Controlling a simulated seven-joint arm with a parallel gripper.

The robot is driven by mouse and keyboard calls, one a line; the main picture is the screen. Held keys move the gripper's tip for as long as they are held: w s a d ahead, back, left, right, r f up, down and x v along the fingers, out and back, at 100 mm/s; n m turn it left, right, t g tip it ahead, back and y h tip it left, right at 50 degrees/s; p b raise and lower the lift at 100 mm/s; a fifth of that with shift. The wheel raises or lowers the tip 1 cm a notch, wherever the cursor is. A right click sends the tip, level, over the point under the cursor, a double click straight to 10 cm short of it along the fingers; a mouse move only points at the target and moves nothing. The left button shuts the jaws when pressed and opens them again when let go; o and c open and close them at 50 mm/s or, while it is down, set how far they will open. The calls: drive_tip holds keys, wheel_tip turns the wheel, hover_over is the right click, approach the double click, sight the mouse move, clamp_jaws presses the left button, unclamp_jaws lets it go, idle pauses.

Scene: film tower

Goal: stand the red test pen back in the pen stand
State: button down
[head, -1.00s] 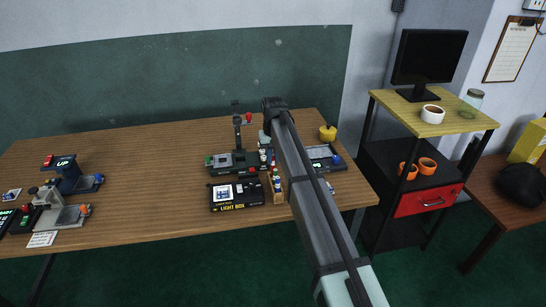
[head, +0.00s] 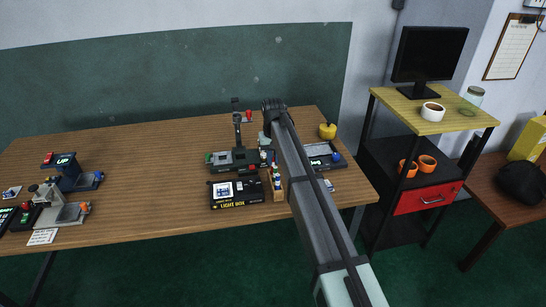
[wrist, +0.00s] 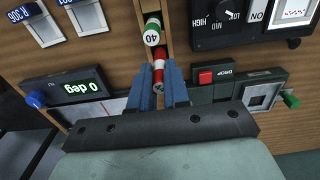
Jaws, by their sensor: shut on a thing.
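My gripper (wrist: 158,88) is shut on the red test pen (wrist: 158,70), a red and white cylinder seen nearly end-on between the blue fingers in the wrist view. The wooden pen stand (wrist: 168,40) lies just beyond the fingertips. A green-and-white pen marked 40 (wrist: 152,34) stands in it, close to the red pen. The stand (head: 279,197) also shows in the head view, right of the light box. I cannot tell whether the red pen's lower end is inside a hole. My arm partly hides the gripper in the head view.
The black light box (head: 236,192) sits directly left of the stand. A device reading 0 deg (wrist: 82,88) and one with a red DROP button (wrist: 206,78) flank my gripper in the wrist view. The table's middle (head: 150,165) is clear.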

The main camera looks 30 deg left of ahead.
drive_tip(key=shift+f, duration=0.1)
idle(0.3)
drive_tip(key=shift+c, duration=2.4)
unclamp_jaws()
drive_tip(key=shift+r, duration=3.5)
